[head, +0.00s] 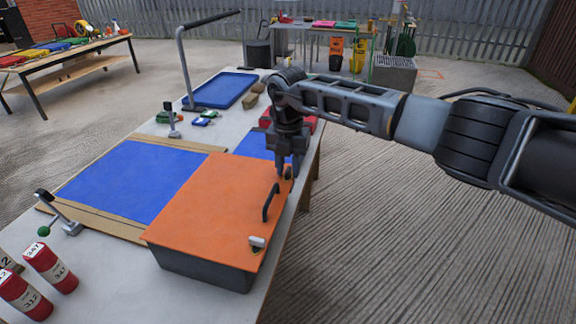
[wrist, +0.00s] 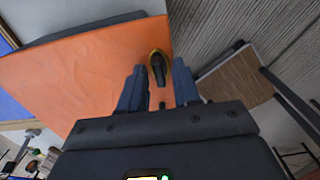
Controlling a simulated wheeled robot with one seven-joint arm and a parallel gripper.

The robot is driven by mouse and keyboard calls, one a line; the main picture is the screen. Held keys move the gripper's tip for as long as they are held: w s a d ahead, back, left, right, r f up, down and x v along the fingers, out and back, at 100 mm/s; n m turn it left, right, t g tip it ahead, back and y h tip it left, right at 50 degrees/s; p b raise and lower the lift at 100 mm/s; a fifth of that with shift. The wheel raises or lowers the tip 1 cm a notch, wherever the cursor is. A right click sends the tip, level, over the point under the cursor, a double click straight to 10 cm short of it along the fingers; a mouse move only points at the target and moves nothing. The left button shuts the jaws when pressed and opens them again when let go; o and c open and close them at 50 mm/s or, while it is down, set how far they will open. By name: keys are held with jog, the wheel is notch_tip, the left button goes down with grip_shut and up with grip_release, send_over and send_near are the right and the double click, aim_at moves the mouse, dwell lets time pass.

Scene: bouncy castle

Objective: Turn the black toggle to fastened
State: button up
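The black toggle (wrist: 158,68) sits on a yellowish base near the edge of the orange lid (head: 210,205). In the head view the toggle (head: 288,173) is partly hidden by my gripper (head: 288,170). The lid covers a grey box (head: 200,272) on the table. In the wrist view my gripper (wrist: 158,85) points down at the lid, its two fingers apart on either side of the toggle, with visible gaps. It holds nothing. Whether the fingertips reach down to the toggle's height is unclear.
A black handle (head: 270,203) and a white toggle (head: 257,242) stand on the lid. A blue sheet (head: 135,180), clamps (head: 60,215) and red cans (head: 50,268) are to the left. A blue tray (head: 220,88) lies behind.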

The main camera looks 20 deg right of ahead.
grip_shut()
jog(key=shift+n, duration=0.3)
jog(key=shift+r+n+p, duration=0.1)
jog(key=shift+n+p, duration=0.2)
jog(key=shift+n, duration=0.5)
jog(key=n, duration=0.4)
jog(key=shift+n, duration=0.3)
jog(key=n, duration=0.5)
jog(key=shift+w, duration=0.1)
jog(key=n+b, duration=0.1)
jog(key=n, duration=0.5)
jog(key=shift+b, duration=0.35)
jog(key=shift+o, duration=0.7)
grip_release()
